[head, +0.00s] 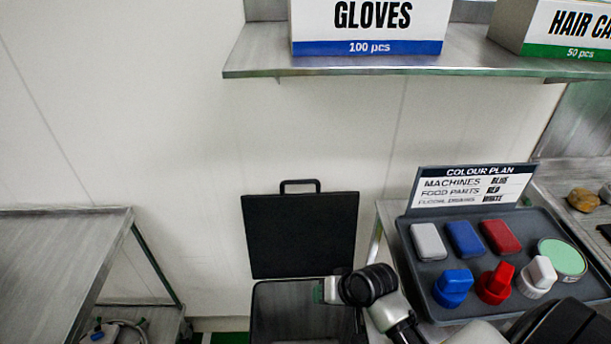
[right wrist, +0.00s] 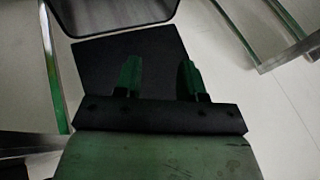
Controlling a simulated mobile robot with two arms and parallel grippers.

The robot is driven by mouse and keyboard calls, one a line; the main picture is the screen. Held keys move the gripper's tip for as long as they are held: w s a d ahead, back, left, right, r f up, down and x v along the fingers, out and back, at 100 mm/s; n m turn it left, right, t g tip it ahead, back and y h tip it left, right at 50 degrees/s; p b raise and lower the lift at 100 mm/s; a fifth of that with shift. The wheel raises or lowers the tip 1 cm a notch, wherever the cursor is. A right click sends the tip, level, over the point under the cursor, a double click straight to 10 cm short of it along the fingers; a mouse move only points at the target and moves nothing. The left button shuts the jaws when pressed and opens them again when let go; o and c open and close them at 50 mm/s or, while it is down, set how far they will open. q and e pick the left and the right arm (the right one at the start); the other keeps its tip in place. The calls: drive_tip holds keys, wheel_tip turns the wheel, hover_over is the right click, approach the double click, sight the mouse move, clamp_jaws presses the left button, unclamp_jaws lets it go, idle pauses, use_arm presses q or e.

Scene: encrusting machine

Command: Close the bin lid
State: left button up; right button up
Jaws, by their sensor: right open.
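The bin's black lid (head: 300,236) stands open and upright against the wall, its loop handle (head: 300,183) on top. The dark bin (head: 285,312) is below it, with its mouth open. My right gripper (head: 326,290) reaches in from the right, over the right part of the bin's mouth and just below the lid's lower right corner. In the right wrist view its two green fingers (right wrist: 159,76) are apart with nothing between them. A dark panel (right wrist: 100,60) lies behind them; I cannot tell whether it touches them. My left gripper is out of view.
A grey tray (head: 408,252) with coloured brushes and blocks sits right of the bin, beside a colour plan sign (head: 472,187). A metal table (head: 62,250) stands at the left. A shelf (head: 400,62) with boxes hangs above the lid.

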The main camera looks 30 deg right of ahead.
drive_tip(key=w+d+r+m+t+y, duration=0.2)
drive_tip(key=w+d+r+m+t, duration=0.35)
drive_tip(key=w, duration=0.45)
drive_tip(key=m+t, duration=0.3)
drive_tip(key=m, duration=0.4)
approach(304, 183)
drive_tip(key=shift+g+y, duration=0.25)
drive_tip(key=shift+y, duration=0.05)
drive_tip(key=b+x, duration=0.3)
drive_tip(key=x, duration=0.2)
drive_tip(key=b+x, duration=0.2)
drive_tip(key=x, duration=0.1)
drive_tip(key=shift+w+d+f+b, duration=0.1)
drive_tip(key=shift+w+d+b, duration=0.1)
drive_tip(key=shift+w+b, duration=0.15)
drive_tip(key=shift+w+a+b, duration=0.35)
drive_tip(key=shift+w+b, duration=0.15)
drive_tip(key=shift+w, duration=0.25)
drive_tip(key=shift+c, duration=0.4)
clamp_jaws()
drive_tip(key=shift+n, duration=0.25)
